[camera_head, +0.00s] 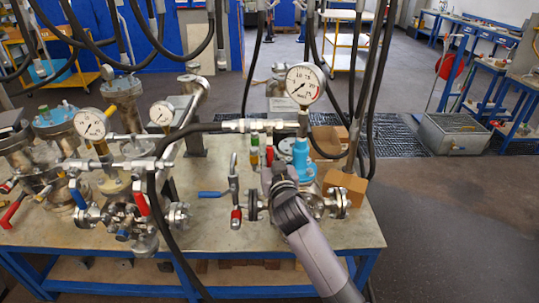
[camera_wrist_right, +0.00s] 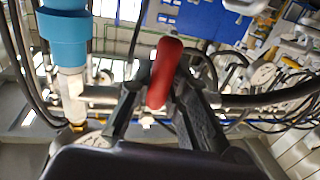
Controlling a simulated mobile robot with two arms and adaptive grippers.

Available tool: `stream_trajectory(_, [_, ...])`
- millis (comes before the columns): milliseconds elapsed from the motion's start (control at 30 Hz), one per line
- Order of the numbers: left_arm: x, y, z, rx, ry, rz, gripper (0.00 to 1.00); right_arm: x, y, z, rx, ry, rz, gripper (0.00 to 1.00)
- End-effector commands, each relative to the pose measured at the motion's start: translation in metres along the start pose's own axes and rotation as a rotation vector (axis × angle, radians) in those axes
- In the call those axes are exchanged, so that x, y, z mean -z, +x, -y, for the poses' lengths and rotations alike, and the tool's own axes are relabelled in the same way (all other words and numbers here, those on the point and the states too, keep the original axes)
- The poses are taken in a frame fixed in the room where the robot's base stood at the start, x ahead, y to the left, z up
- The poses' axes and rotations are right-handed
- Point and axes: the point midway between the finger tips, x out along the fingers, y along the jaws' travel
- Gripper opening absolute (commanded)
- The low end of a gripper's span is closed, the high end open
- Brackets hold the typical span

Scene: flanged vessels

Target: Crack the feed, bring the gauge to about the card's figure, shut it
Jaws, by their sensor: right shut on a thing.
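The large white dial gauge (camera_head: 305,83) stands over a blue fitting (camera_head: 301,160) on the right-hand vessel; its needle seems to point to the lower left, but the figures are too small to read. My right gripper (camera_head: 268,172) is at the left side of that fitting. In the right wrist view my right gripper (camera_wrist_right: 150,100) is shut on a red valve handle (camera_wrist_right: 165,72), whose end sticks up between the fingers. The blue fitting (camera_wrist_right: 64,38) is beside it at the left. I cannot make out the card. My left gripper is not in view.
Two smaller gauges (camera_head: 91,124) and other vessels stand at the left of the bench (camera_head: 215,240). Blue and red valve levers stick out at the front. Black hoses (camera_head: 372,90) hang around the large gauge. A brown block (camera_head: 345,187) lies right of the fitting.

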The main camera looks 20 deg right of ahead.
Motion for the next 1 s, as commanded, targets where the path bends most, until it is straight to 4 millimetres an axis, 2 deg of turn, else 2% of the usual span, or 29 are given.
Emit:
stream_trajectory(400, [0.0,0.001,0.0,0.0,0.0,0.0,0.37,-0.001,0.0,0.0,0.0,0.004,0.0,0.0])
stream_trajectory(700, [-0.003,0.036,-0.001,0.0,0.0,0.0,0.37,-0.004,0.002,0.011,0.0,0.209,-0.041,0.0])
stream_trajectory(1000, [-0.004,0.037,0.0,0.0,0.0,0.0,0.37,0.002,0.002,0.012,0.001,0.264,-0.052,0.0])
